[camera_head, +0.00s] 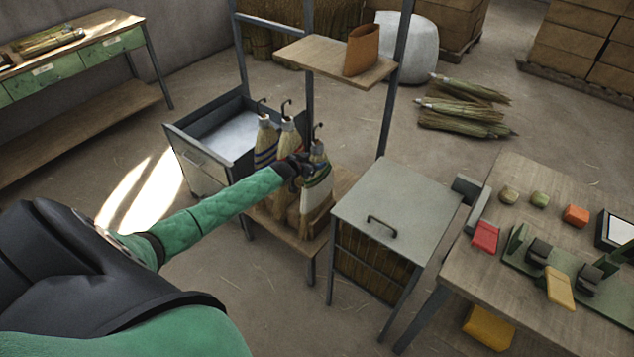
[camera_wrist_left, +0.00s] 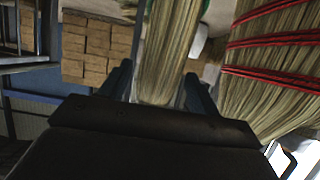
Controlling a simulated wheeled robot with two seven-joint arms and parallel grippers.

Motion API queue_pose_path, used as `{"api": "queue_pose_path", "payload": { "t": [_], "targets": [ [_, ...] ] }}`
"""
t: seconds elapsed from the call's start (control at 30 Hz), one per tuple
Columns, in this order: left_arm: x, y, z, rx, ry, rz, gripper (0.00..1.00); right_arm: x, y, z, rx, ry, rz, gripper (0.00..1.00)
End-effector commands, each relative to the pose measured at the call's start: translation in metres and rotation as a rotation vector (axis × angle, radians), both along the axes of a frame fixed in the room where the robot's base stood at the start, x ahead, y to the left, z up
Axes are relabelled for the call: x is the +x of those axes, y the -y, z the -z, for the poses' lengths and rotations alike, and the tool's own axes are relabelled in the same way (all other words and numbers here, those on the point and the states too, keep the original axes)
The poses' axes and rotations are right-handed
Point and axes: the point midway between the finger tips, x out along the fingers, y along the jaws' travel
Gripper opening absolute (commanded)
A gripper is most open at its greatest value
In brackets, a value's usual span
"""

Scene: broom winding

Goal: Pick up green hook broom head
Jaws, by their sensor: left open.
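Three broom heads with dark hooks on top stand close together on a low wooden shelf in the head view. The nearest, rightmost one (camera_head: 314,200) seems to carry a green band. The middle broom head (camera_head: 287,142) and the left, blue-banded broom head (camera_head: 265,145) stand behind it. My left gripper (camera_head: 300,166) is at the upper part of the nearest one and partly covers it. In the left wrist view, the left gripper (camera_wrist_left: 158,82) is open, with pale straw (camera_wrist_left: 165,50) showing between its fingers. My right gripper is out of view.
A red-banded straw bundle (camera_wrist_left: 270,50) is close on the right in the wrist view. Metal posts and an upper shelf (camera_head: 335,62) with a brown holder (camera_head: 361,50) rise beside the brooms. A grey-topped cabinet (camera_head: 395,200) and a workbench (camera_head: 520,185) stand to the right.

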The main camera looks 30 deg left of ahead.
Motion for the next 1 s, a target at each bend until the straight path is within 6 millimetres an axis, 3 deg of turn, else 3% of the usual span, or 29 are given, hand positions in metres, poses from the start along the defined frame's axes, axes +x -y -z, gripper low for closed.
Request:
{"api": "queue_pose_path", "payload": {
  "t": [0.23,0.63,0.93,1.0],
  "targets": [
    [0.022,0.002,0.008,-0.001,0.0,0.0,0.62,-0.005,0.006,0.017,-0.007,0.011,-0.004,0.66],
    [0.026,0.002,0.012,0.0,0.0,0.0,0.6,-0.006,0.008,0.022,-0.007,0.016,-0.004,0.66],
    [0.026,0.002,0.011,0.0,0.0,0.0,0.01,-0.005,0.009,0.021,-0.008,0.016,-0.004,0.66],
    [0.026,0.002,0.01,0.0,0.001,0.0,0.0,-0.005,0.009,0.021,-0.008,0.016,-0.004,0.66]
  ]
}}
